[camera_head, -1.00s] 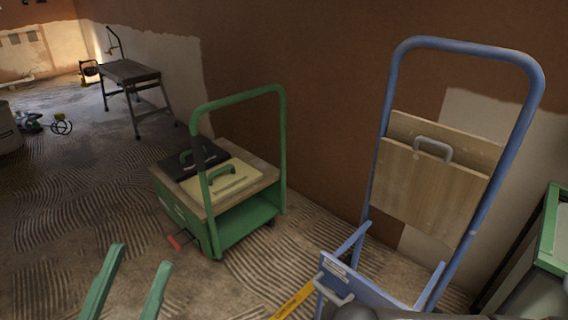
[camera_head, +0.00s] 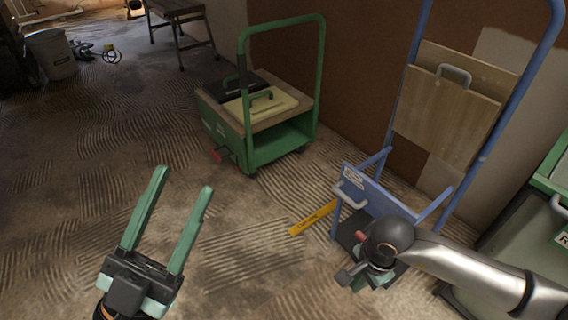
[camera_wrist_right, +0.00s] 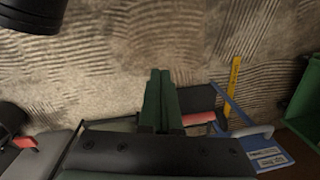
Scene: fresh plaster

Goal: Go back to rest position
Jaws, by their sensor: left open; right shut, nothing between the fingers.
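My left gripper (camera_head: 184,182) has two long green fingers held wide apart, with nothing between them. It shows in the head view at the lower left, over bare grooved floor. My right arm comes in from the right edge of the head view, its dark wrist in front of the base of the blue hand truck (camera_head: 484,165); its fingers are hard to make out there. In the right wrist view the green fingers of my right gripper (camera_wrist_right: 159,75) lie together, with nothing between them.
A green cart (camera_head: 283,150) carrying a black case and a cream case stands at the middle. A yellow strip (camera_head: 313,219) lies by the hand truck. A green-framed unit (camera_head: 541,182) stands at the right edge. A bucket (camera_head: 52,55) and trestle (camera_head: 176,8) are further back. Left floor is open.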

